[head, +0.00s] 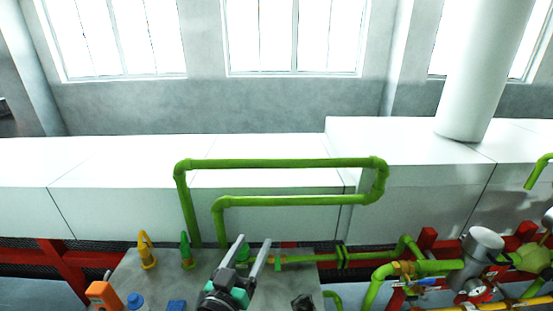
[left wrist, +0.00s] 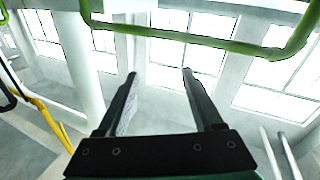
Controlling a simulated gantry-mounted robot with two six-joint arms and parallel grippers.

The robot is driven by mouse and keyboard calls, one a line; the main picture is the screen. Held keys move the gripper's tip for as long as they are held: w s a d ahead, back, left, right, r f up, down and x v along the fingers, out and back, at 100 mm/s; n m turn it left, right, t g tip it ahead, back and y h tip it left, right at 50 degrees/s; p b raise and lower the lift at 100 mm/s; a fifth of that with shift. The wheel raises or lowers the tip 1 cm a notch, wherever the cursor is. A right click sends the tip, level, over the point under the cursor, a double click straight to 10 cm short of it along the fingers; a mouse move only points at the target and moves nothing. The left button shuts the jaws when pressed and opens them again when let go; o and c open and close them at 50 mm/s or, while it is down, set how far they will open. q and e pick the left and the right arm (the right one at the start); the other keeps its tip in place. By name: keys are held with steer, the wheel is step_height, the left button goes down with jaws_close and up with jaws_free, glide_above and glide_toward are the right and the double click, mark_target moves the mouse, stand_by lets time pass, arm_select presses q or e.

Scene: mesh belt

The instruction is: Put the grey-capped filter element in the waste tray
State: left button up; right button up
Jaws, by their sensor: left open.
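I cannot make out a grey-capped filter element or a waste tray in either view. My left gripper (head: 250,245) points up and away over the grey tabletop (head: 210,274) at the bottom of the head view. Its two fingers are apart with nothing between them. A small dark object (head: 303,302) at the bottom edge, right of the left gripper, is too cut off to name.
An orange item (head: 102,296), blue items (head: 137,301), a yellow hook-shaped item (head: 146,250) and a green one (head: 186,250) stand on the tabletop's left. Green pipes (head: 280,163) rise behind the gripper. Red frames, valves and a gauge (head: 477,291) crowd the right.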

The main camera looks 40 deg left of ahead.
arm_select(q)
steer(key=d+r+m+t+h, duration=0.1)
steer(key=d+r+t+h, duration=0.2)
steer(key=r, duration=0.7)
steer(key=d+r+m+t, duration=0.25)
steer(key=d+r, duration=0.25)
steer(key=r, duration=0.5)
steer(key=s+d+r+m+t+h, duration=0.2)
steer(key=s+d+r+h, duration=0.1)
steer(key=r, duration=0.4)
steer(key=s+d+r+m+t+h, duration=0.2)
steer(key=s+d+r+t+h, duration=0.1)
steer(key=r, duration=0.5)
steer(key=shift+s+d+r+h, duration=0.3)
steer(key=shift+s+d, duration=0.25)
steer(key=shift+s, duration=0.25)
